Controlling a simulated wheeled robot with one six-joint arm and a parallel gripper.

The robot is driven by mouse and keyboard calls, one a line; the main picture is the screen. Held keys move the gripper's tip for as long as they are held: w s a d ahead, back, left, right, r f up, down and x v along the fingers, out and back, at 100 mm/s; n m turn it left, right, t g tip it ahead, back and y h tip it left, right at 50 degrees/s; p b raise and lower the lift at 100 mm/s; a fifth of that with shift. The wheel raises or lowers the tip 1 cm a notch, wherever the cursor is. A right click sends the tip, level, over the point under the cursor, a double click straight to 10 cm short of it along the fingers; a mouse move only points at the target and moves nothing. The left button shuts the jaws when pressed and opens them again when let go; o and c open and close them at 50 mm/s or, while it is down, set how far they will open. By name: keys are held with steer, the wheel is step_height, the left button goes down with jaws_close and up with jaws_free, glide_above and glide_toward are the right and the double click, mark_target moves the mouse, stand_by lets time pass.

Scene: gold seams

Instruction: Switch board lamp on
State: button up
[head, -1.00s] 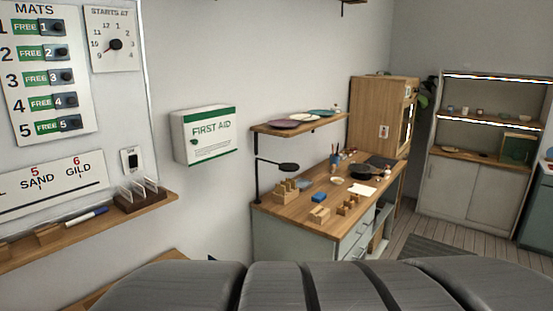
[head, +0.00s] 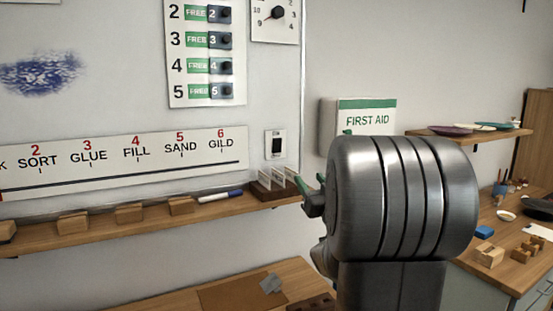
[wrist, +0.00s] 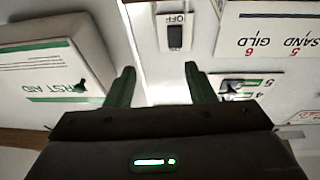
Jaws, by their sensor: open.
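A switch (head: 275,144) with a white plate and a dark rocker is on the wall strip right of the board's step chart. The gap between fingers and switch is hard to judge. In the head view, my gripper (head: 312,191) is partly hidden behind my arm. I cannot make out the lamp itself.
A first aid box (head: 362,118) projects from the wall to the right, close to my arm. A wooden table (head: 225,284) is below.

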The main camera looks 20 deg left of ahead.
steer(key=a+y, duration=0.2)
steer(key=n+p, duration=0.1)
steer(key=p, duration=0.3)
glide_toward(278, 144)
steer(key=shift+g, duration=0.4)
steer(key=x, duration=0.7)
steer(key=shift+w+a+r, duration=0.1)
steer(key=shift+w+r, duration=0.1)
steer(key=shift+r, duration=0.15)
steer(key=shift+c, duration=0.4)
